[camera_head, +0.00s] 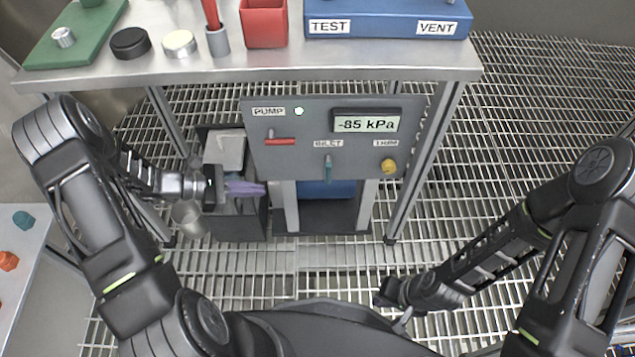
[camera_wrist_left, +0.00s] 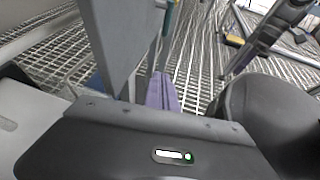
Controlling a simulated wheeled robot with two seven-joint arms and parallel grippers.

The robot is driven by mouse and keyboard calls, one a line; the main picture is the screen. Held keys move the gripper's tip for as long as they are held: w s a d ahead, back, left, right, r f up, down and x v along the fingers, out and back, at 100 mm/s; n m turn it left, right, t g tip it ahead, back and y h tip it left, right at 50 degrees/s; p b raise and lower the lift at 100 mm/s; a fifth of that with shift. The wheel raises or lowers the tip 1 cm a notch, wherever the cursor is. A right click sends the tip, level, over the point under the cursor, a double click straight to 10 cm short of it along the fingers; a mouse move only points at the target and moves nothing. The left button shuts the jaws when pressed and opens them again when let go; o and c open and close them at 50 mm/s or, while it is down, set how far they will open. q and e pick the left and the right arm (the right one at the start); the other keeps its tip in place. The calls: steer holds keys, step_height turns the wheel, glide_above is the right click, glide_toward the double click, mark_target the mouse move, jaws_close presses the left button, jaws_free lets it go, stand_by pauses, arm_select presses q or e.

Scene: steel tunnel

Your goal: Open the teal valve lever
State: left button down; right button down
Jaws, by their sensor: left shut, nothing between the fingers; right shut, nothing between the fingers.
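The teal valve lever (camera_head: 328,168) hangs straight down on the front of the grey panel (camera_head: 290,166), under the label INLET. My left gripper (camera_head: 262,188), with purple fingers, is shut and empty. In the head view it is left of the lever and slightly lower, apart from it. The shut purple fingers also show in the left wrist view (camera_wrist_left: 162,90), and a thin teal strip, perhaps the lever (camera_wrist_left: 169,18), shows above them. My right gripper (camera_head: 388,293) is shut and empty, low and right of the panel; its fingers are mostly hidden.
The panel also carries a red handle (camera_head: 280,141), a yellow knob (camera_head: 388,166) and a display (camera_head: 366,123) reading -85 kPa. A steel bench (camera_head: 270,65) overhangs it. A dark bin (camera_head: 240,226) stands below my left gripper. Bench legs flank the panel; open grating lies right.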

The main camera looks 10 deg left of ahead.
arm_select(q)
steer(key=r, duration=0.1)
steer(key=r+h, duration=0.1)
steer(key=d+r, duration=0.1)
steer(key=shift+w+r+n+t+h, duration=0.1)
steer(key=shift+w+n+t+h, duration=0.15)
steer(key=shift+n+t+h, duration=0.05)
steer(key=shift+d, duration=0.1)
steer(key=b, duration=0.3)
glide_toward(328, 170)
steer(key=w+d+f, duration=0.3)
steer(key=d+f, duration=0.2)
steer(key=f, duration=0.1)
steer(key=shift+f, duration=0.2)
steer(key=shift+b, duration=0.3)
